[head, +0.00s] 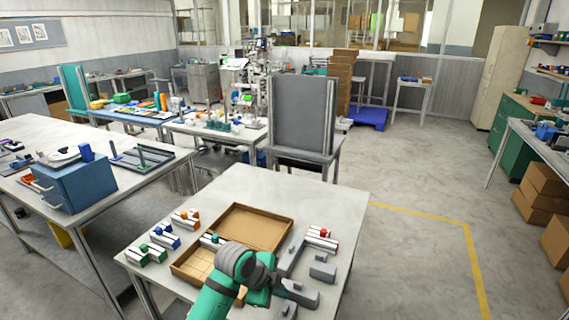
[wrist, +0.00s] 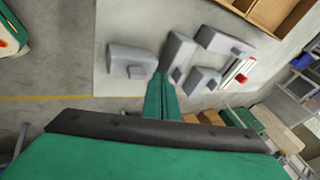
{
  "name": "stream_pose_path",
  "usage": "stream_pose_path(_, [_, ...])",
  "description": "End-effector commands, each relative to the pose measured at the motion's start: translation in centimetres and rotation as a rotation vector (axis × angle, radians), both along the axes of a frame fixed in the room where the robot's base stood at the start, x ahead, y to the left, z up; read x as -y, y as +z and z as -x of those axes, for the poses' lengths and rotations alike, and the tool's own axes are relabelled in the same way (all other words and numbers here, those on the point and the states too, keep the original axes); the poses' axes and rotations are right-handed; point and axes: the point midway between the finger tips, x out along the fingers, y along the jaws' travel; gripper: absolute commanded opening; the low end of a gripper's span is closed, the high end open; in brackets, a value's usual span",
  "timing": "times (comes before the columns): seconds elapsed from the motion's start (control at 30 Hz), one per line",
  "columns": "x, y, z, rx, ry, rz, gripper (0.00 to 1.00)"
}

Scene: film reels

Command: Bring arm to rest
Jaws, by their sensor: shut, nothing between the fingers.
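My gripper (wrist: 161,88) shows in the wrist view as two green fingers closed together, with nothing between them. The fingers appear over grey blocks (wrist: 130,61) on the pale worktable. In the head view my green and grey arm reaches over the near table (head: 345,205), at the front edge of a shallow brown tray (head: 285,232). The fingertips are hard to make out there, and the arm hides part of the tray.
Small white racks with orange (head: 186,218), blue (head: 163,238) and green (head: 145,255) pieces stand left of the tray. A white rack with a red piece (head: 322,238) and grey blocks (head: 323,270) stand right of it. Floor (head: 420,240) right of the table is clear.

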Motion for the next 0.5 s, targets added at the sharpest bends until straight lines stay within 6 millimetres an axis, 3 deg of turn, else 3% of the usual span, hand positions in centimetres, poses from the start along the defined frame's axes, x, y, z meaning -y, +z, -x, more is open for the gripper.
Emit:
stream_pose_path(0.03, [2.3,-0.2,-0.2,0.02,0.02,0.062,0.0])
stream_pose_path(0.2, [8.3,0.0,-0.9,0.084,0.119,0.259,0.0])
stream_pose_path(0.5, [15.6,0.6,-0.6,0.139,0.344,0.605,0.0])
